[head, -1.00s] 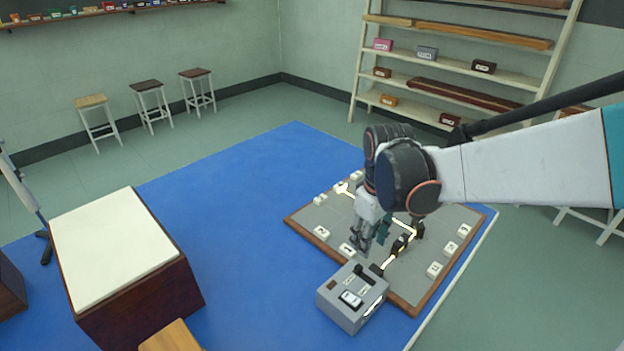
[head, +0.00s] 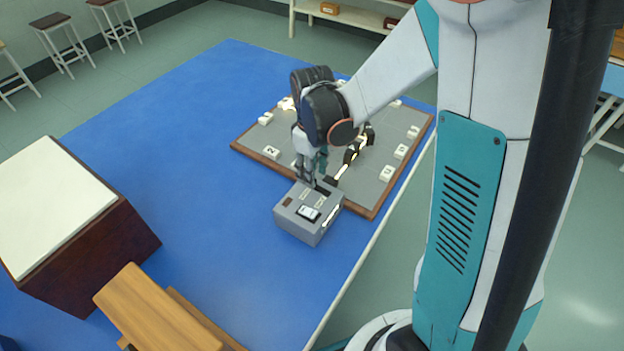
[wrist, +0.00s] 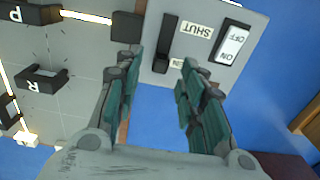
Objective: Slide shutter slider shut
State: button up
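The grey shutter box (head: 291,218) stands on the blue bench at the near edge of the grey board. In the wrist view its top (wrist: 213,12) shows a dark slot with a SHUT label (wrist: 194,28) beside it and a second label, partly hidden by a finger. The dark shutter slider (wrist: 161,65) sits at the slot end by the second label, away from SHUT. My gripper (wrist: 160,66) points down at the box, its fingers apart on either side of the slider, with gaps visible. In the head view my gripper (head: 314,178) hides the slider.
A white ON/OFF rocker (wrist: 234,42) is beside the slot. The grey board (head: 255,138) carries white lettered blocks, dark mounts and a glowing beam line behind the box. A cream-topped wooden block (head: 50,215) stands left. Blue bench left of the box is clear.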

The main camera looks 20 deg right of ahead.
aim_at(328, 194)
jog(key=shift+f+b, duration=0.3)
jog(key=shift+f, duration=1)
jog(key=shift+c, duration=0.6)
grip_shut()
jog(key=shift+s+d, duration=0.75)
jog(key=shift+s, duration=0.3)
jog(key=shift+s+d, duration=0.7)
jog(key=shift+s, duration=0.3)
jog(key=shift+o, duration=0.6)
grip_release()
